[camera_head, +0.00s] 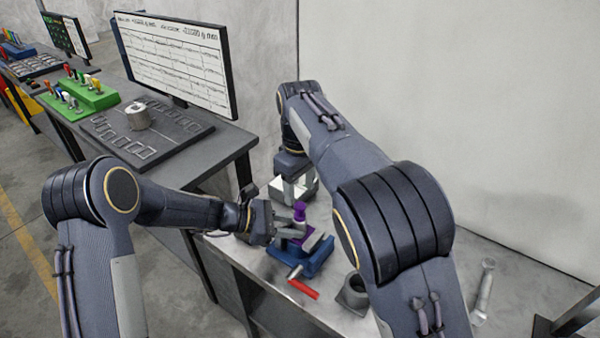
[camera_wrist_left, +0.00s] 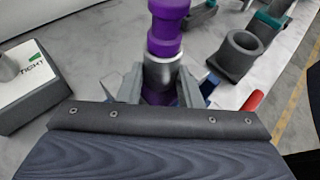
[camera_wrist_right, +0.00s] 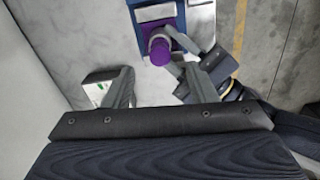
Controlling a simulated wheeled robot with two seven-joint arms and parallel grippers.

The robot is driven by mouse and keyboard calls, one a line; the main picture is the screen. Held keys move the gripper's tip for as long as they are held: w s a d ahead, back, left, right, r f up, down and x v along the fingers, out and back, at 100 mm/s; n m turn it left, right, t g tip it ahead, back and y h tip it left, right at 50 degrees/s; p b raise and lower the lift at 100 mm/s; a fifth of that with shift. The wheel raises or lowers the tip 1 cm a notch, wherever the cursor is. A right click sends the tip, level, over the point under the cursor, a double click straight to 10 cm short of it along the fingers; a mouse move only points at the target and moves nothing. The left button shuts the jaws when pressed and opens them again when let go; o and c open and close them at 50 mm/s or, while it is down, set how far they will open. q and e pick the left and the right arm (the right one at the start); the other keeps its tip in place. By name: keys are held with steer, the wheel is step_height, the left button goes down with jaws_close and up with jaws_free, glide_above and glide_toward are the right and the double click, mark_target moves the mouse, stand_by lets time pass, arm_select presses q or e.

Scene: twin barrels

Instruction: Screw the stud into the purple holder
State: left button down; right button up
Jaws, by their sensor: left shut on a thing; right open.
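A purple-topped piece with a silver collar, seemingly the stud (camera_head: 299,211), stands upright above the blue vise (camera_head: 287,253). My left gripper (camera_wrist_left: 160,82) is shut around its silver collar (camera_wrist_left: 160,70); the purple top (camera_wrist_left: 165,40) rises above the fingers. A purple part, seemingly the holder (camera_head: 317,240), sits in the vise. My left fingers hide where the stud meets the holder, so I cannot tell how far it is in. My right gripper (camera_wrist_right: 160,88) is open and empty. In the right wrist view the purple top (camera_wrist_right: 160,48) lies beyond its fingers, apart from them.
A white box with a "TIGHT" label (camera_wrist_left: 30,75) stands behind the vise. The vise has a red-gripped handle (camera_head: 303,289). A grey ring-shaped stand (camera_head: 352,293) is to its right, and a wrench-like tool (camera_head: 484,290) lies farther right. A monitor desk (camera_head: 200,145) is at left.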

mark_target(300, 205)
step_height(300, 205, down, 7)
steer(key=shift+f, duration=0.2)
stand_by(0.3)
jaws_close()
steer(key=m, duration=0.4)
steer(key=shift+m, duration=0.3)
steer(key=m, duration=0.4)
steer(key=shift+m, duration=0.4)
steer(key=m, duration=0.4)
steer(key=shift+m, duration=0.4)
steer(key=m, duration=0.4)
jaws_free()
steer(key=shift+f, duration=0.1)
